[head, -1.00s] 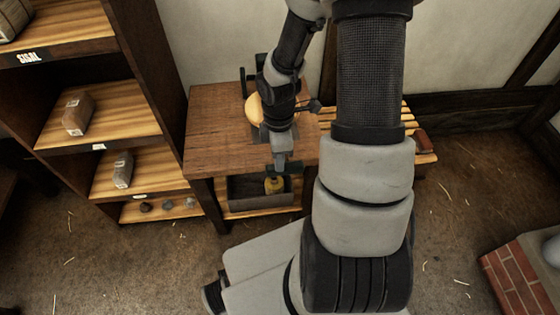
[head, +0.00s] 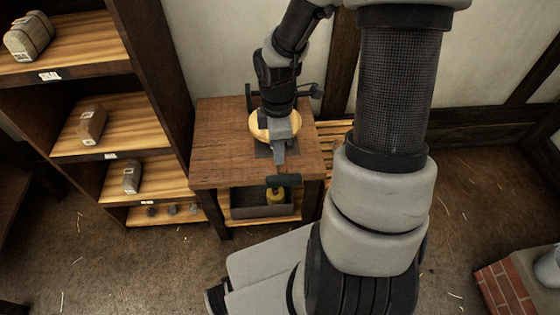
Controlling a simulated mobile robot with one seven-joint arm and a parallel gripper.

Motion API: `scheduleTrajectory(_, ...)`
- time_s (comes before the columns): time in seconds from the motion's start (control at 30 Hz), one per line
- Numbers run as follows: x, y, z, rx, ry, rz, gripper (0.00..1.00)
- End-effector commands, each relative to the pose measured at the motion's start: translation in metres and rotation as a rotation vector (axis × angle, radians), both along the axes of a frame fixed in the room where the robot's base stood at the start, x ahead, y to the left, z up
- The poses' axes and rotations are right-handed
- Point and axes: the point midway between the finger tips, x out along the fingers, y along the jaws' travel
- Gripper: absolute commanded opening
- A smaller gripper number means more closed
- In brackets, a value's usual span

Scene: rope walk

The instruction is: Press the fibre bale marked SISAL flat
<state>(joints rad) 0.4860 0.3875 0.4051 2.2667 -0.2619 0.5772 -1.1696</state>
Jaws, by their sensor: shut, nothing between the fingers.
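A tan-grey bale (head: 28,37) lies on the top shelf at the left, behind a white label (head: 50,76). The label is blurred now but read SISAL a second ago. On the small wooden table stands a pale round yellow piece (head: 261,122) with dark frame parts (head: 249,96) around it, partly hidden by my arm. My gripper (head: 279,156) points down over the table in front of the round piece. It is shut and empty. A dark green piece (head: 276,182) shows just below it at the table's front edge; I cannot tell whether they touch.
A brown bale (head: 91,125) and a grey bale (head: 131,177) lie on the lower shelves. The wooden table (head: 218,140) has bare room at its left. A grey tray (head: 245,207) with a yellow item (head: 277,195) sits underneath. Bricks (head: 505,292) stand at the lower right.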

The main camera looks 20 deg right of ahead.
Motion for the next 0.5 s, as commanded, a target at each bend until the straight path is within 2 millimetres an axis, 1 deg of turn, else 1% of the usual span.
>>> scheduleTrajectory(0.03,0.001,0.000,0.009,-0.001,-0.003,0.000,0.00)
scheduleTrajectory(0.13,0.001,-0.001,0.016,-0.002,-0.002,-0.002,0.00)
scheduleTrajectory(0.17,0.000,-0.005,0.017,-0.003,-0.002,-0.004,0.00)
scheduleTrajectory(0.27,-0.003,-0.036,0.022,-0.011,-0.005,-0.013,0.00)
scheduleTrajectory(0.3,-0.006,-0.048,0.027,-0.011,-0.005,-0.014,0.00)
scheduleTrajectory(0.33,-0.008,-0.056,0.030,-0.009,-0.006,-0.012,0.00)
scheduleTrajectory(0.4,-0.013,-0.067,0.037,-0.004,-0.003,-0.008,0.00)
scheduleTrajectory(0.5,-0.015,-0.070,0.036,0.001,0.001,0.001,0.00)
